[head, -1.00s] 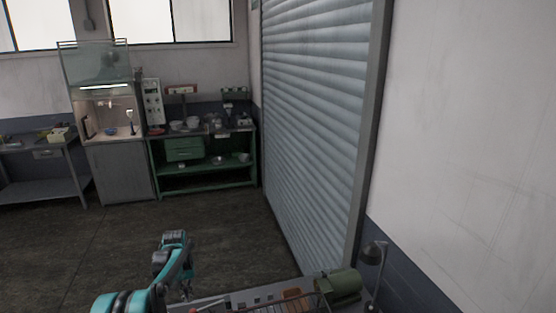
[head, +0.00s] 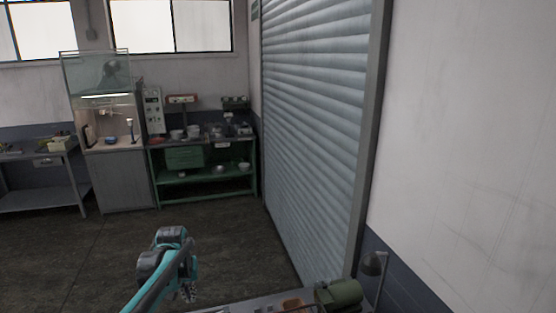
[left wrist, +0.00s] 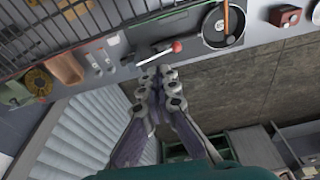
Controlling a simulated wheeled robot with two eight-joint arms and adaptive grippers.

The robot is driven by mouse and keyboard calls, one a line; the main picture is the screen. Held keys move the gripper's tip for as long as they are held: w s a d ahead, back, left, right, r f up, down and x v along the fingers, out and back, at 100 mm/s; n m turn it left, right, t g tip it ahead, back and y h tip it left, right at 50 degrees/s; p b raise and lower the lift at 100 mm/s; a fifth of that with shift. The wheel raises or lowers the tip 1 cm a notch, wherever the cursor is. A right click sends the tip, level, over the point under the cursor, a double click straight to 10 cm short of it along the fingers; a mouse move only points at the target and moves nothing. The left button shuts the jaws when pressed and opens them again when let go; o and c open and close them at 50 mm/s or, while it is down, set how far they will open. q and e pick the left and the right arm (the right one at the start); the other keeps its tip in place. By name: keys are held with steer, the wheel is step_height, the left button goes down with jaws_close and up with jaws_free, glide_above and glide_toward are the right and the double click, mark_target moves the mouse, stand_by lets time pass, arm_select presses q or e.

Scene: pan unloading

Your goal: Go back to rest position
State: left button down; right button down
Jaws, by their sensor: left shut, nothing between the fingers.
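My left gripper (head: 188,293) shows at the bottom of the head view, with the turquoise arm behind it. In the left wrist view its fingers (left wrist: 163,78) are together with nothing between them. They are near the edge of a grey workbench (left wrist: 130,45), and a red-tipped tool (left wrist: 176,46) lies on the bench just past the fingertips. A dark round pan (left wrist: 223,27) lies on the bench to the right. My right gripper is in neither view.
A wire rack (left wrist: 45,35) stands on the bench. In the head view a green machine (head: 338,293) and a lamp (head: 372,264) are at the bottom right, by the wall. A shutter door (head: 315,130) rises behind. Open floor (head: 90,250) lies to the left.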

arm_select(q)
steer(key=s+d+r+m+t, duration=0.1)
steer(key=s+d+r, duration=0.2)
steer(key=s, duration=0.4)
steer(key=s+d+r+t, duration=0.2)
steer(key=s+d+r, duration=0.15)
steer(key=s, duration=0.45)
steer(key=s+d+f+m+t, duration=0.1)
steer(key=s+d+f+t, duration=0.15)
steer(key=s, duration=0.85)
step_height(320, 180, down, 22)
steer(key=b, duration=2)
steer(key=shift+a+b, duration=0.3)
steer(key=shift+b, duration=0.1)
steer(key=c, duration=2.1)
jaws_free()
steer(key=shift+f+g, duration=0.15)
steer(key=shift+g, duration=0.1)
steer(key=o, duration=0.5)
